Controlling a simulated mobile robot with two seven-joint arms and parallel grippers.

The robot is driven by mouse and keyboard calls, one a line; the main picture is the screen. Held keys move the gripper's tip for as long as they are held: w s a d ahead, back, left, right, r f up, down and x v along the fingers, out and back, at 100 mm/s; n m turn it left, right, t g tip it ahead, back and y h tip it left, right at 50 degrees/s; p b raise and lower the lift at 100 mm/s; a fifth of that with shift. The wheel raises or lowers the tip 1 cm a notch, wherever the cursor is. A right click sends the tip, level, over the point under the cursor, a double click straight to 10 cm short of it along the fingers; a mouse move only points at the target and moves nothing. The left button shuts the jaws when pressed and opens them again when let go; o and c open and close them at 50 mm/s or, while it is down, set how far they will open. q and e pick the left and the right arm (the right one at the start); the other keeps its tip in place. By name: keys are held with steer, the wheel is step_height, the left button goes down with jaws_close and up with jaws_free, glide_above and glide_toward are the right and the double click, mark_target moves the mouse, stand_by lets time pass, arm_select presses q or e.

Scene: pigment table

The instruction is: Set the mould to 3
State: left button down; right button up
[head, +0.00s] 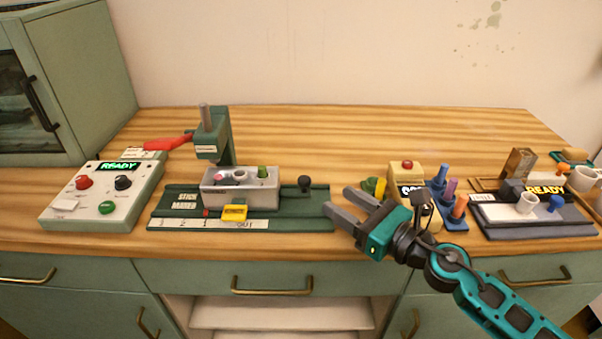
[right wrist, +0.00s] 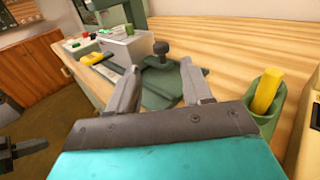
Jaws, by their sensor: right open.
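The green stick maker base (head: 320,213) stands on the table with a white number strip (head: 178,224) along its front edge. The grey mould block (head: 240,198) sits on it, with a yellow tag (head: 234,212) at its front. A small red marker (head: 206,213) is above the strip, left of the tag; the digits are too small to read surely. A black knob (head: 304,183) stands at the base's right end. My right gripper (head: 337,203) is open and empty, just right of the base. In the right wrist view, the knob (right wrist: 161,48) shows beyond and between the fingers.
A control box (head: 103,196) with a READY display stands at the left. A yellow box (head: 405,174), a blue peg holder (head: 456,222) and another READY station (head: 535,220) stand at the right. The table's back is clear.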

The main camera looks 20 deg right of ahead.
mark_target(309, 182)
steer(key=p+x, duration=0.1)
steer(key=x, duration=0.9)
steer(key=shift+w+a+p, duration=0.15)
steer(key=shift+w+p, duration=0.15)
steer(key=shift+p, duration=0.05)
steer(key=c, duration=0.4)
jaws_close()
steer(key=shift+f, duration=0.1)
